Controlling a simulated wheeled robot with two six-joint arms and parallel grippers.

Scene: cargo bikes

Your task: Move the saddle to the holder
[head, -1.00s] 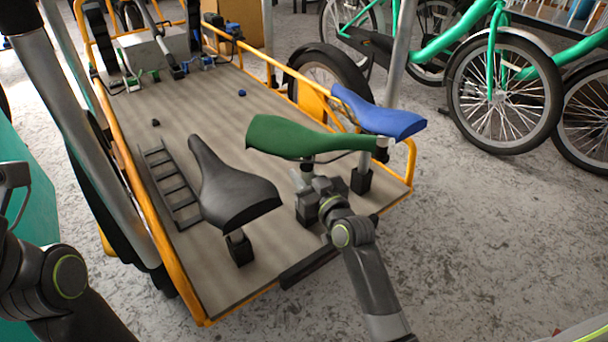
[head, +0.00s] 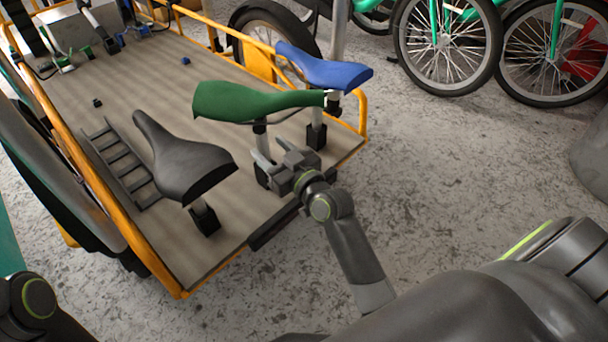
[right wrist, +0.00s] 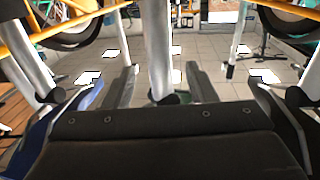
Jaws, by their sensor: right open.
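The green saddle (head: 245,103) stands upright on a short silver post (head: 260,138) in a black block on the cargo deck. The blue saddle (head: 322,68) stands behind it to the right, and the black saddle (head: 182,163) stands at the left, each on its own post. My right gripper (head: 266,160) is open just below the green saddle, close to its post. In the right wrist view a silver post (right wrist: 158,50) shows between the open fingers. I cannot tell which fixture is the holder. My left gripper is out of view.
The wooden deck (head: 185,100) has an orange rail (head: 120,205) along its left side. A black ladder-like rack (head: 122,160) lies beside the black saddle. Green bikes (head: 440,45) stand at the back right. The grey floor (head: 450,160) on the right is clear.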

